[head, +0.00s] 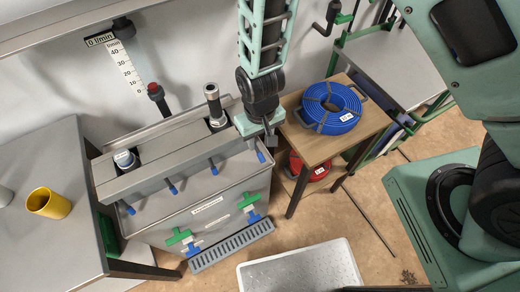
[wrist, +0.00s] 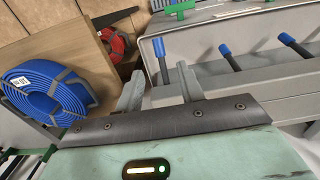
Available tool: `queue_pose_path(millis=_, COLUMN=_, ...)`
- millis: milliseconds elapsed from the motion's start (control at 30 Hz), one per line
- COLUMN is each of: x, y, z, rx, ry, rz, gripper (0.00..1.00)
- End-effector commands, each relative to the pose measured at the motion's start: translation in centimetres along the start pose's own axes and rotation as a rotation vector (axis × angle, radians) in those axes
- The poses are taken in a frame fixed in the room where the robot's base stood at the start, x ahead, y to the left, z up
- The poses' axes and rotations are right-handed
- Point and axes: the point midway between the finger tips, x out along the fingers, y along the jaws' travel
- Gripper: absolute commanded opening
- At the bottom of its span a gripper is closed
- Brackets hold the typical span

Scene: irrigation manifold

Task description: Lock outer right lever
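The outer right lever, a grey rod with a blue tip (head: 261,156), is at the right end of a row of similar levers on the grey manifold (head: 150,180). It points out and down over the front, much like the others. In the wrist view, turned about, it is the leftmost lever (wrist: 159,48). My gripper (head: 269,143) is right beside it at the manifold's right end. In the wrist view my gripper's two fingers (wrist: 160,88) are apart with nothing held; the lever shows beyond the gap. Contact cannot be made out.
A wooden side table with a blue hose coil (head: 331,107) stands close on the right; a red coil (head: 309,167) is below. Green-handled taps (head: 248,201) sit on the front above a grey grate (head: 232,247). A yellow cup (head: 48,203) stands on the left table.

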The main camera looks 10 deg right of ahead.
Motion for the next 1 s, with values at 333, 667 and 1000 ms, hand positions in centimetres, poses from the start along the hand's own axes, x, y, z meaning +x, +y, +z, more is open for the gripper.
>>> queue_pose_path(millis=333, x=5.6, y=0.0, z=0.0, rx=0.002, ry=-0.001, rz=0.0, gripper=0.38)
queue_pose_path(millis=667, x=7.4, y=0.0, z=0.0, rx=0.001, ry=0.001, rz=-0.001, gripper=0.38)
queue_pose_path(millis=1000, x=7.4, y=0.0, z=0.0, rx=0.001, ry=0.001, rz=-0.001, gripper=0.02)
